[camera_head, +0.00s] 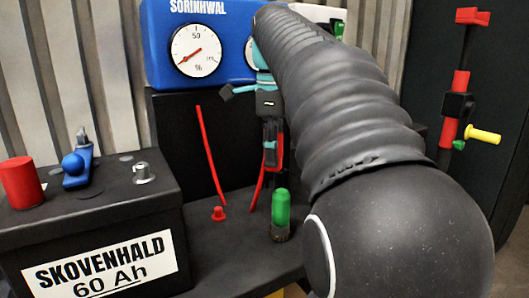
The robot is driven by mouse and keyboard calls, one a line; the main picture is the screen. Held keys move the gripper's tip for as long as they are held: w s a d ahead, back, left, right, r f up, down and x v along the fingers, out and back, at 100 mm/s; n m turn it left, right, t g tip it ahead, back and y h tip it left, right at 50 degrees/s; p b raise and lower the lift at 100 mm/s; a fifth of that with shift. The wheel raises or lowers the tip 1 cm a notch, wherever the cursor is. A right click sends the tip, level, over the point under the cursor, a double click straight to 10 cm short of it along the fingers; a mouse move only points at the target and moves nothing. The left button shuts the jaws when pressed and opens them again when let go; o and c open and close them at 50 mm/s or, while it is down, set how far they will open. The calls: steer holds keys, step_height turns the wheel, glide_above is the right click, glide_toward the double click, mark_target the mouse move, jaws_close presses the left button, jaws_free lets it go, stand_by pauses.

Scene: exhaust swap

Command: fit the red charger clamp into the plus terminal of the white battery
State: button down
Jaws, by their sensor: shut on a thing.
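My gripper (270,150) hangs down in the middle of the picture, in front of a dark panel. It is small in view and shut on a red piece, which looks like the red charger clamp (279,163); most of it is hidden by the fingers. A red cable (257,192) hangs below it. No white battery shows clearly. A black battery (40,240) with a white "SKOVENHALD 60 Ah" label stands at left, apart from the gripper. On its top are a red cap (21,182), a blue clamp (75,168) and a bare metal post (143,173).
A blue gauge box (155,40) stands at the back. A green-capped cylinder (281,208) and a small red piece (218,213) stand on the dark bench (235,245). A post with red sections (459,85) and a yellow handle is at right. My dark ribbed arm hides much of the centre right.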

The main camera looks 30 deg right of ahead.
step_height(320, 180, up, 14)
steer(key=p, duration=0.9)
steer(key=shift+r+p, duration=0.25)
steer(key=shift+p, duration=0.1)
